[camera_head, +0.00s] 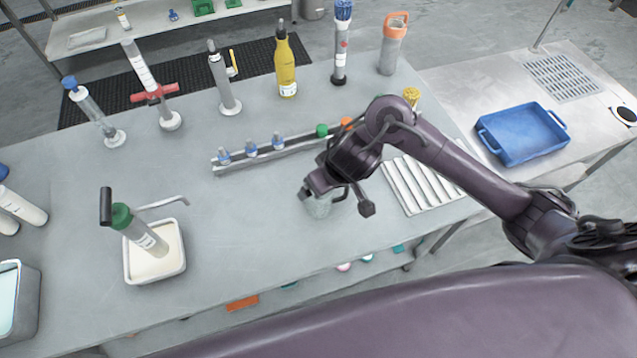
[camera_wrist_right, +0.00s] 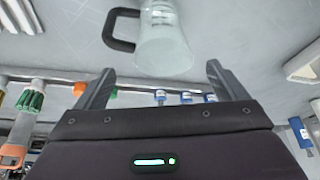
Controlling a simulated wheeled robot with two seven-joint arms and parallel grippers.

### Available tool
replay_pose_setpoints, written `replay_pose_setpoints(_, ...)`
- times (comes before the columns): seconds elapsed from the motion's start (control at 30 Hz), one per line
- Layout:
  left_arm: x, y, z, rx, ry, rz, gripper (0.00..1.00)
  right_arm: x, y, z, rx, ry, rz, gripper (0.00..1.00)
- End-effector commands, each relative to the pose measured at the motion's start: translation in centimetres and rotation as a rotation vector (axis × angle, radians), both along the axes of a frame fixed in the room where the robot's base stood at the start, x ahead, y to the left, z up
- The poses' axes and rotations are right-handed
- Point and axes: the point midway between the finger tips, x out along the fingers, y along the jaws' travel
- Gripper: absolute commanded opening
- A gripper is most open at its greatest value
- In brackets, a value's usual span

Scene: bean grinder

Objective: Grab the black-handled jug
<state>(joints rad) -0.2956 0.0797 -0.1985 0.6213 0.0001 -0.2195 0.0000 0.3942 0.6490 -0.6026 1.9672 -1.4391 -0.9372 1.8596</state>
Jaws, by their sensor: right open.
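The jug is clear, with a black handle. The fingers are spread wide and hold nothing. The jug's near edge lines up with the gap between the fingertips; I cannot tell whether it is inside the gap. My left gripper is not in view.
A rail with small bottles (camera_head: 250,152) lies behind the jug. A white ribbed tray (camera_head: 428,184) is to its right, and a blue tray (camera_head: 520,134) farther right. A white tub (camera_head: 155,277) with a green-topped cylinder stands left. The table between tub and jug is clear.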

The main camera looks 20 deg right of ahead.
Motion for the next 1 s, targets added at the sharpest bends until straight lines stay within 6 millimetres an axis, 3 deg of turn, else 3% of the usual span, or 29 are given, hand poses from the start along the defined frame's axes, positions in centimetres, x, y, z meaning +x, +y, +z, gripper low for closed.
replay_pose_setpoints(0.5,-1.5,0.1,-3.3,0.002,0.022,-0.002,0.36,2.3,0.7,-6.5,-0.002,0.005,-0.004,0.92)
replay_pose_setpoints(0.83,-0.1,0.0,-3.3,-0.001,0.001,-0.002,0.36,2.6,0.9,-7.0,-0.001,0.004,-0.002,0.92)
replay_pose_setpoints(1.0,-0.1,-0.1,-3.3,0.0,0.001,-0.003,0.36,2.6,0.8,-7.0,-0.001,0.004,-0.002,0.71)
